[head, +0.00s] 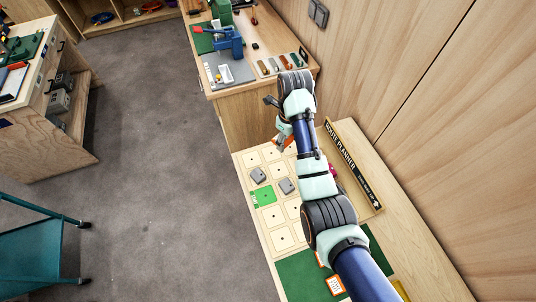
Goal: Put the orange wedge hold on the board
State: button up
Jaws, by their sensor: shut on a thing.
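The board (282,239) is a pale panel marked with squares, lying on the workbench below my arm. My gripper (281,131) is over the board's far end, small and partly hidden by my own wrist. It is shut on an orange piece (287,142), which looks like the orange wedge hold; only part of it shows. Whether it touches the board I cannot tell. Two grey holds (258,175) sit on squares of the board, beside a green square (264,196).
A long "Route Planner" sign (351,163) stands along the board's right side. A green mat (300,277) with an orange-edged card (335,286) lies nearer. A second bench (262,93) with tools stands beyond. My arm hides part of the board.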

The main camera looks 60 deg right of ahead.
jog(key=shift+w, duration=0.15)
jog(key=shift+a+f, duration=0.1)
jog(key=shift+f, duration=0.1)
jog(key=b, duration=0.7)
send_over(283, 173)
notch_tip(283, 173, down, 7)
notch_tip(283, 173, down, 8)
jog(key=shift+w+a+r+b, duration=0.1)
jog(key=shift+r+b, duration=0.1)
jog(key=shift+b, duration=0.15)
jog(key=shift+f+b, duration=0.55)
jog(key=shift+f, duration=2)
jog(key=shift+f, duration=0.15)
jog(key=o, duration=1.2)
jog(key=shift+c, duration=0.2)
